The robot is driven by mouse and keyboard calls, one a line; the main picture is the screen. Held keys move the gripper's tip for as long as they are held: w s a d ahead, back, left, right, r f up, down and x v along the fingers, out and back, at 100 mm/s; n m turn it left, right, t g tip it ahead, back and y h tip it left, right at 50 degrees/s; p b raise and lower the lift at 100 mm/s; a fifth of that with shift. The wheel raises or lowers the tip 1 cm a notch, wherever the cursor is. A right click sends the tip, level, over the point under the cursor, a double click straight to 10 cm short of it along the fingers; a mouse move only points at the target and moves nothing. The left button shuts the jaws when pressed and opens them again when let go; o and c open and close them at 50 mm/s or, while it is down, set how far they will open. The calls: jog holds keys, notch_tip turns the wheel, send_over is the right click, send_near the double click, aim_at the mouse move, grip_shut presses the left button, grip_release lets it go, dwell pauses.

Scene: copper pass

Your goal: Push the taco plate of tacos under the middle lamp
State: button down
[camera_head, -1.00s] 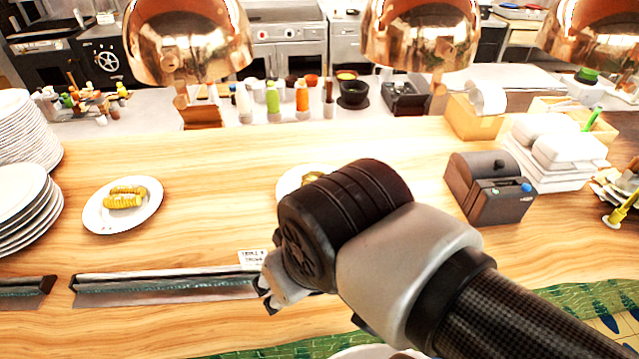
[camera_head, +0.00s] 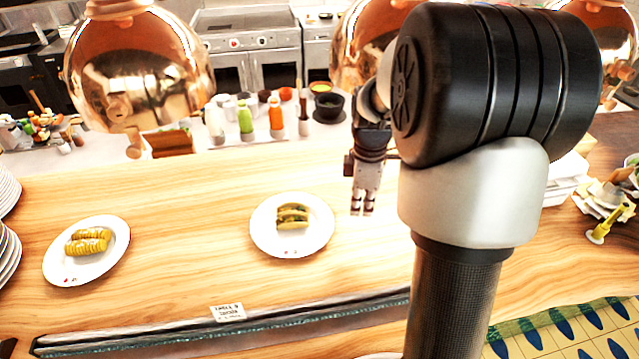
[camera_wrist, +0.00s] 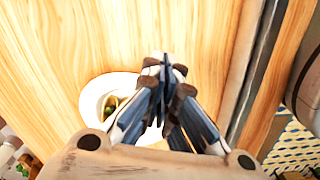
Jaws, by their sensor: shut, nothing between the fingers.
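The taco plate (camera_head: 262,238) is white and round, with tacos (camera_head: 292,216) on it, and sits on the wooden counter left of my gripper. My gripper (camera_head: 362,212) is shut and empty, pointing down just right of the plate, with a small gap between them in the head view. In the wrist view the plate (camera_wrist: 90,103) is partly hidden behind my gripper (camera_wrist: 165,62). The middle copper lamp (camera_head: 352,60) hangs beyond the plate, up and to the right, partly hidden by my arm.
Another plate (camera_head: 62,273) with ridged yellow food (camera_head: 88,242) sits at the left. A copper lamp (camera_head: 140,75) hangs at the upper left. A dark ticket rail (camera_head: 150,338) with a card (camera_head: 228,312) runs along the near side. The counter between the plates is bare.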

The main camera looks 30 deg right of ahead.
aim_at(267, 233)
notch_tip(267, 233, down, 11)
jog(key=b, duration=0.3)
jog(key=shift+d, duration=0.15)
jog(key=shift+w+a+r, duration=0.15)
jog(key=shift+w+a, duration=0.25)
jog(key=shift+a, duration=0.2)
jog(key=shift+w+a+r, duration=0.1)
jog(key=shift+w+a, duration=0.25)
jog(key=shift+a, duration=0.2)
jog(key=shift+w+a, duration=0.3)
jog(key=shift+a, duration=0.25)
jog(key=shift+a+r, duration=0.1)
jog(key=w+a+p, duration=0.1)
jog(key=w+a, duration=0.2)
jog(key=a, duration=0.2)
jog(key=w+a+p, duration=0.1)
jog(key=w+a, duration=0.3)
jog(key=a, duration=0.2)
jog(key=w+a+p, duration=0.1)
jog(key=w+a, duration=0.2)
jog(key=a, duration=0.2)
jog(key=shift+w+a, duration=0.15)
jog(key=shift+a, duration=0.25)
jog(key=shift+d, duration=0.3)
